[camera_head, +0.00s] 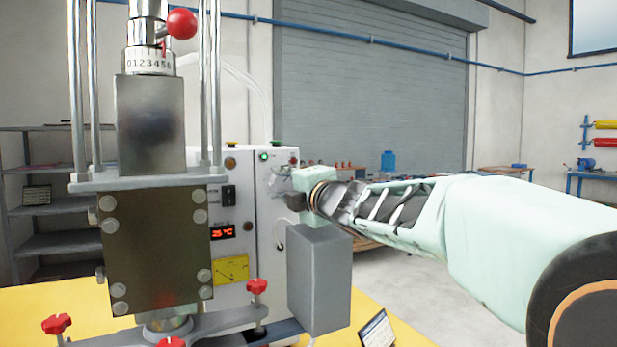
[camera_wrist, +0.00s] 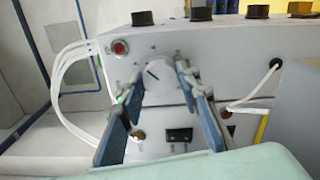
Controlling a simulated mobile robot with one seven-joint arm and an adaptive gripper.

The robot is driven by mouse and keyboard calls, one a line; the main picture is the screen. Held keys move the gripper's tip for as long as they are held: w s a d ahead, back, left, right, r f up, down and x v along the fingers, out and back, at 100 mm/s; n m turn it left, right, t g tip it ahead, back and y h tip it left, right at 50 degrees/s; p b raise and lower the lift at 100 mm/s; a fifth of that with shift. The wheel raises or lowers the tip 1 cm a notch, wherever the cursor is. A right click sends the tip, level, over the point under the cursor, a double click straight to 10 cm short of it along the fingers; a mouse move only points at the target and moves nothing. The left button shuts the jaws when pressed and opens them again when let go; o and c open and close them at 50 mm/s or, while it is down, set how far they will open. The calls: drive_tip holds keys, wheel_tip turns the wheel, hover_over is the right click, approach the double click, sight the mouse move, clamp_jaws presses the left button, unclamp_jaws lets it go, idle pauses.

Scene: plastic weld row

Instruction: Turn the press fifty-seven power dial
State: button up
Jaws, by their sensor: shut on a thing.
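The power dial (camera_wrist: 158,72) is a pale round knob with a dark pointer line, on the white control panel (camera_wrist: 215,60) in the wrist view. The pointer slants toward the upper left. My gripper (camera_wrist: 161,84) has its two blue-grey fingers on either side of the dial, shut on it. In the head view my gripper (camera_head: 294,201) reaches in from the right against the white control cabinet (camera_head: 262,220). The dial is hidden there behind my gripper. The press (camera_head: 155,245) stands at the left with dark plates and a red ball handle.
A grey box (camera_head: 320,280) stands just below my gripper. Red clamp knobs (camera_head: 257,286) surround the press base. A tablet (camera_head: 377,330) is on the yellow surface (camera_head: 35,305).

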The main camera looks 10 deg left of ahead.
drive_tip(key=m+p, duration=0.2)
drive_tip(key=m, duration=0.2)
drive_tip(key=shift+r, duration=0.2)
drive_tip(key=shift+f+m+p, duration=0.1)
drive_tip(key=shift+m+p, duration=0.7)
drive_tip(key=shift+m, duration=0.5)
drive_tip(key=o, duration=1.1)
drive_tip(key=shift+f, duration=0.1)
drive_tip(key=r, duration=0.7)
drive_tip(key=shift+d, duration=0.2)
drive_tip(key=shift+a+r, duration=0.2)
drive_tip(key=shift+r, duration=1.35)
